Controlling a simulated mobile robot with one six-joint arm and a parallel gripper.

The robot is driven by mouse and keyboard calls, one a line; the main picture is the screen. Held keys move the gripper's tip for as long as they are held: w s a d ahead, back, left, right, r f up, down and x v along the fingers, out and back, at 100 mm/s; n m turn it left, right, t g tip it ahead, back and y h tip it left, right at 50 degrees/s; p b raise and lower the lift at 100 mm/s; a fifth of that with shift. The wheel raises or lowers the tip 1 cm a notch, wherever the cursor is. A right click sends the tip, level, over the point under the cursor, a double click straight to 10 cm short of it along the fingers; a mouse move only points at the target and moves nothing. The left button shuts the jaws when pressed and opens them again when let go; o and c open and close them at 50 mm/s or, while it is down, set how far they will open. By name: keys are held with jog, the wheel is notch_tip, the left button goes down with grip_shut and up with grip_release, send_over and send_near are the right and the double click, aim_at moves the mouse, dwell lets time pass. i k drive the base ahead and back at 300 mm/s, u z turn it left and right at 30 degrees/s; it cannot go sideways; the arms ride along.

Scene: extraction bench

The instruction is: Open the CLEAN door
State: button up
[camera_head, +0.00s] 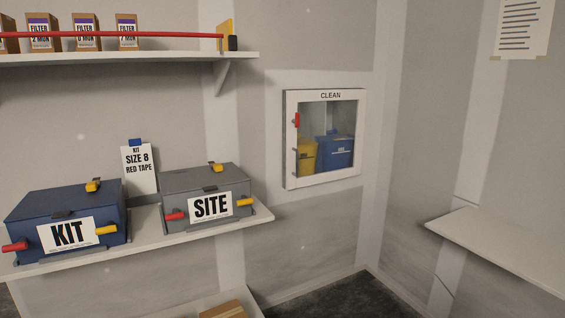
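The CLEAN door (343,97) is a white-framed glass door on a small wall cabinet, with the word CLEAN on its top rail. It looks shut. A red handle or latch (297,120) sits on its left edge, with small metal fittings below it. Behind the glass I see a yellow container (307,156) and a blue container (336,152). My gripper is not in this view.
A lower shelf (205,236) at left holds a blue KIT box (70,212) and a grey SITE box (205,185). An upper shelf (150,57) holds filter boxes behind a red bar (170,35). A white ledge (500,245) juts out at right. Floor (345,298) shows below the cabinet.

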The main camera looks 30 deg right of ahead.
aim_at(292, 97)
jog(key=i, duration=0.95)
jog(key=u, duration=0.1)
